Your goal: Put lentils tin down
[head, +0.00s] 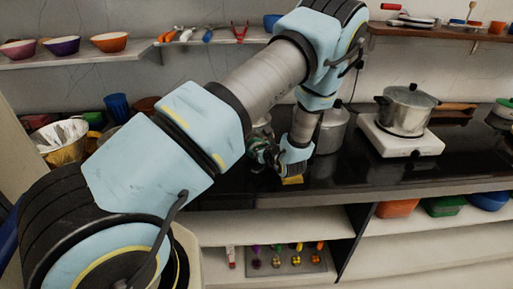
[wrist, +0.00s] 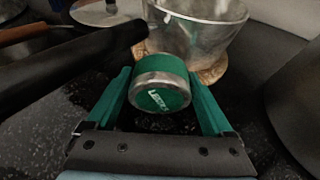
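In the wrist view the lentils tin (wrist: 162,97), a small round tin with a green end with white lettering, a metal rim and a green body, sits between the two green fingers of my gripper (wrist: 160,75). The fingers lie along both its sides and look closed on it. The lettered end faces the wrist camera. The tin is over the black speckled counter; I cannot tell if it touches. In the head view my gripper (head: 263,152) is low over the counter (head: 240,183), left of my wrist, and the tin is not clear there.
A metal vessel (wrist: 205,30) on a round wooden mat stands just beyond the tin. A dark handle (wrist: 70,75) crosses at left, and a dark pot (wrist: 300,105) stands at right. A cooking pot (head: 404,110) sits on a white hotplate (head: 400,140). Shelves (head: 275,222) lie below the counter.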

